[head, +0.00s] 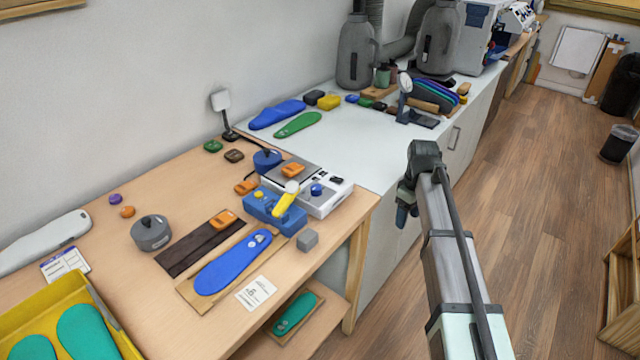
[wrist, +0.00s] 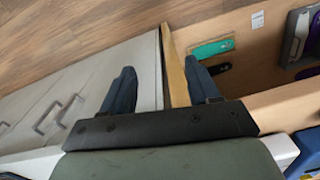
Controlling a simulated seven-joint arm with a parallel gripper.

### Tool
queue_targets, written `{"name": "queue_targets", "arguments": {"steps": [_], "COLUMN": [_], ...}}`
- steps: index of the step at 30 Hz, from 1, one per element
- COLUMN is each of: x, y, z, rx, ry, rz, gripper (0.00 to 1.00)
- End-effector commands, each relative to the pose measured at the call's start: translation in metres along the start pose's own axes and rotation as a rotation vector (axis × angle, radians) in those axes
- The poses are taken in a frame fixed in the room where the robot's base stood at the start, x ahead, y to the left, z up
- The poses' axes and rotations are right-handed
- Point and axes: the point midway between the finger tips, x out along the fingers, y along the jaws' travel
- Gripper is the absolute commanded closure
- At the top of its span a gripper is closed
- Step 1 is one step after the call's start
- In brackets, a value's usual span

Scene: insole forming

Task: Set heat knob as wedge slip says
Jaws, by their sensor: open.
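A white control box (head: 318,200) with a dark top stands near the right end of the wooden bench. A round blue knob (head: 316,189) is on its front; its setting is too small to read. A blue unit with a yellow lever (head: 287,199) stands in front of it. A white slip (head: 256,292) with small print and a yellowish mark lies beside the blue insole (head: 232,262); I cannot tell for sure that it is the wedge slip. My gripper (head: 405,204) is open and empty, right of the bench above the floor. Its spread fingers show in the wrist view (wrist: 161,82).
Another printed slip (head: 65,262) lies at the left by the yellow tray (head: 98,312). A grey block (head: 308,240) sits at the bench's front edge. A teal insole (head: 294,313) lies on a lower shelf.

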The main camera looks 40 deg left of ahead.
Motion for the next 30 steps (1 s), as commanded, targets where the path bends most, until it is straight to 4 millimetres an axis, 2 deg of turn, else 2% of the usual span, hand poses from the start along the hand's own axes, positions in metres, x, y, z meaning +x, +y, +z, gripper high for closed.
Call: {"name": "queue_targets", "arguments": {"steps": [1,6,9,13,18,21,26,30], "x": [-0.020,-0.082,-0.119,-0.160,-0.194,-0.202,-0.195,-0.174], "y": [-0.007,-0.049,-0.079,-0.116,-0.149,-0.158,-0.162,-0.162], "z": [-0.031,-0.106,-0.145,-0.183,-0.210,-0.216,-0.216,-0.214], "rx": [-0.072,-0.312,-0.449,-0.598,-0.721,-0.752,-0.763,-0.761], "ry": [0.001,-0.005,-0.009,-0.013,-0.018,-0.019,-0.020,-0.021], "rz": [0.001,-0.003,-0.007,-0.011,-0.015,-0.016,-0.018,-0.019], "gripper": [0.40,0.40,0.40,0.40,0.40,0.40,0.40,0.40]}}
